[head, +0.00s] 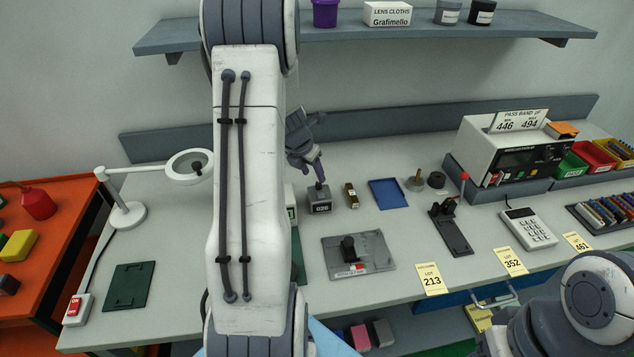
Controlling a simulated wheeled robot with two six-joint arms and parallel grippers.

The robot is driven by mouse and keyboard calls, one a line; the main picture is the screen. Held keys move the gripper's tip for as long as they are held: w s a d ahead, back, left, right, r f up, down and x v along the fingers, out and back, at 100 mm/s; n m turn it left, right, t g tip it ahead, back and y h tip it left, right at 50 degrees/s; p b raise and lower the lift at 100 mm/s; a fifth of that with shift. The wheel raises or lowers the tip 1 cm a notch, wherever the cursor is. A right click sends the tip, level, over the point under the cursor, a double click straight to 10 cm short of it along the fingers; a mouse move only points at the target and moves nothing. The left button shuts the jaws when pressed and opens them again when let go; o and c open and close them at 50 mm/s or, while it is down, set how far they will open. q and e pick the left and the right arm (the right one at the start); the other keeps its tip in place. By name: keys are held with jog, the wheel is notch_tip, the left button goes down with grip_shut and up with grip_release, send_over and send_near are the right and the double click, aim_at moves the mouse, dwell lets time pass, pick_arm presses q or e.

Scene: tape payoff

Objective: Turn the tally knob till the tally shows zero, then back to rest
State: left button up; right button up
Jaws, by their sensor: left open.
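The tally (319,201) is a small dark grey box on the bench, just right of my left arm. Its white digits are small and seem to read 028. My left gripper (317,152) is open above and behind the tally. One finger points down close to the top of the box. The tally knob is not clearly told apart from that finger, and I cannot tell whether they touch. My right arm shows at the lower right corner, but its gripper is not in view.
A blue tray (388,194) and a small brown block (351,195) lie right of the tally. A grey plate with a black knob (348,248) lies in front. A ring lamp (189,167) stands left. A shelf (420,29) runs above the back.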

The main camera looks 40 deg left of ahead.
aim_at(318, 183)
pick_arm(q)
jog(key=b+x, duration=0.1)
jog(key=x, duration=0.4)
jog(key=shift+d+f, duration=0.1)
jog(key=shift+f, duration=0.1)
grip_shut()
